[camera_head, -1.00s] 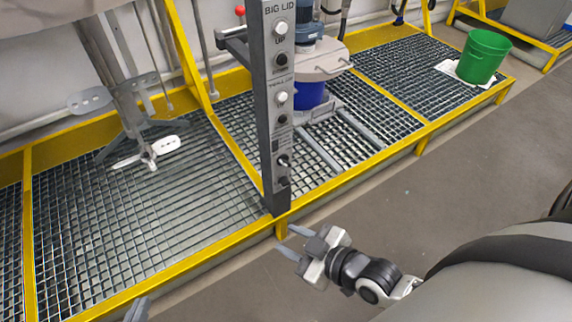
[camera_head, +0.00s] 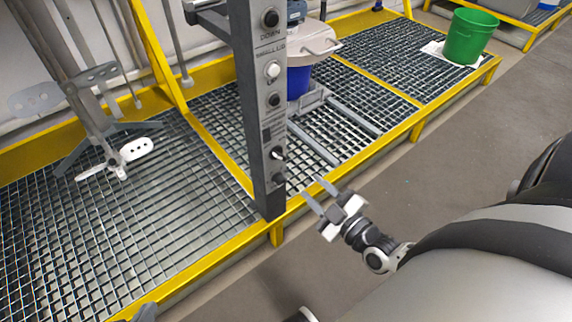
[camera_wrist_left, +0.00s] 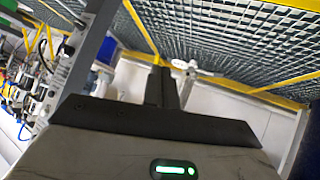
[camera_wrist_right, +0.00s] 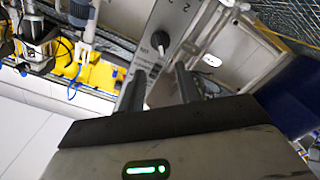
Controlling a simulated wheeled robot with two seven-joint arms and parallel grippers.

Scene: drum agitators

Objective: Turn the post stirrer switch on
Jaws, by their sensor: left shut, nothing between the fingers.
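The grey control post (camera_head: 245,110) stands upright on the platform's front edge. It carries round buttons and, low down, a dark switch (camera_head: 277,154) with another dark knob (camera_head: 278,180) below it. The labels beside these two are too small to read. My right gripper (camera_head: 316,190) is open and empty, to the right of the post's lower part, apart from it. In the right wrist view a black rotary knob (camera_wrist_right: 158,41) on the post face shows ahead, roughly between the fingertips. My left gripper (camera_head: 146,312) is at the bottom edge; its fingers (camera_wrist_left: 161,86) are shut and empty.
A metal stirrer with flat paddles (camera_head: 120,155) stands over the grating at left. A blue drum with a pale lid (camera_head: 298,82) is behind the post. A green bucket (camera_head: 470,36) stands at the far right. The yellow platform rail (camera_head: 345,172) runs below the post; the grey floor is clear.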

